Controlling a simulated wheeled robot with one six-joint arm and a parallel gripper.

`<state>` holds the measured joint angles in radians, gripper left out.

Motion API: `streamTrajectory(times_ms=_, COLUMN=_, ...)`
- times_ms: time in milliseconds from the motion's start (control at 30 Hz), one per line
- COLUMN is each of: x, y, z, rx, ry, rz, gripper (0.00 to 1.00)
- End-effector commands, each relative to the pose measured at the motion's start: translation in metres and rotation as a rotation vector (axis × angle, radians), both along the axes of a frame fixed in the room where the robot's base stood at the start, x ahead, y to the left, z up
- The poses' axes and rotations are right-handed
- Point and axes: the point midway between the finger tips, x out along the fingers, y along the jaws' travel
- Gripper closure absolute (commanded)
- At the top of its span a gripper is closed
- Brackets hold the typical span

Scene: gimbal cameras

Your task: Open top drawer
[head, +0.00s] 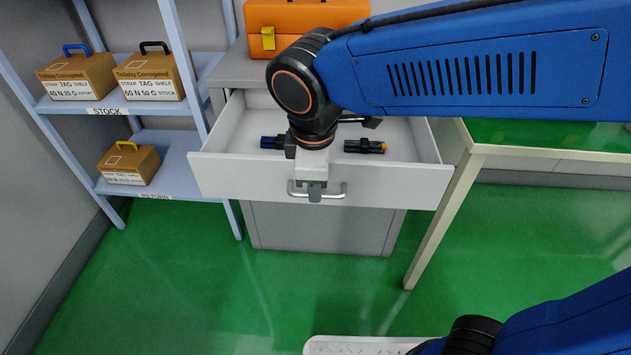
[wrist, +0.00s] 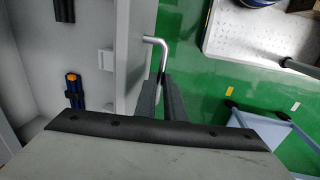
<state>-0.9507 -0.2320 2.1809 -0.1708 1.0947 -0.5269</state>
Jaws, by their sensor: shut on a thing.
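The top drawer (head: 230,172) of the grey cabinet (head: 310,228) stands open, pulled well out toward me in the head view. Its metal bar handle (head: 341,190) is on the front panel. My gripper (head: 315,194) is at the middle of this handle and shut on it. In the wrist view the handle (wrist: 155,42) runs down between the fingers of my gripper (wrist: 167,90). The drawer's front panel (wrist: 132,60) is just left of the fingers there. The gripped part of the handle is mostly hidden by the fingers.
Inside the drawer lie a dark blue tool (head: 272,142) and a black tool with an orange tip (head: 365,146). An orange case (head: 300,18) sits on the cabinet. A shelf (head: 120,103) with boxes is at left, a green-topped table (head: 545,135) at right. Green floor lies open in front.

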Motion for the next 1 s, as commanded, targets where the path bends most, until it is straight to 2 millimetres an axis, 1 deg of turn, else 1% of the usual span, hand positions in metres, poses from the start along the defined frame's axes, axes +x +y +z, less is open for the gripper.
streamTrajectory(times_ms=167, x=0.001, y=0.001, z=0.001, rx=0.003, ry=-0.002, rz=0.001, gripper=1.00)
streamTrajectory(times_ms=200, x=0.001, y=0.001, z=0.001, rx=0.003, ry=-0.002, rz=0.001, gripper=0.84)
streamTrajectory(times_ms=233, x=0.001, y=0.001, z=0.001, rx=0.003, ry=-0.002, rz=0.001, gripper=0.77)
streamTrajectory(times_ms=267, x=0.001, y=0.001, z=0.001, rx=0.003, ry=-0.002, rz=0.001, gripper=0.72)
streamTrajectory(times_ms=533, x=0.001, y=0.000, z=0.001, rx=0.001, ry=-0.001, rz=0.000, gripper=0.72)
streamTrajectory(times_ms=667, x=0.000, y=0.001, z=0.006, rx=0.002, ry=-0.001, rz=0.000, gripper=0.72)
streamTrajectory(times_ms=767, x=-0.002, y=0.001, z=0.018, rx=0.003, ry=-0.002, rz=0.002, gripper=0.72)
streamTrajectory(times_ms=867, x=-0.005, y=0.001, z=0.035, rx=0.004, ry=-0.003, rz=0.001, gripper=0.72)
streamTrajectory(times_ms=1000, x=-0.011, y=0.001, z=0.063, rx=0.004, ry=-0.003, rz=0.001, gripper=0.72)
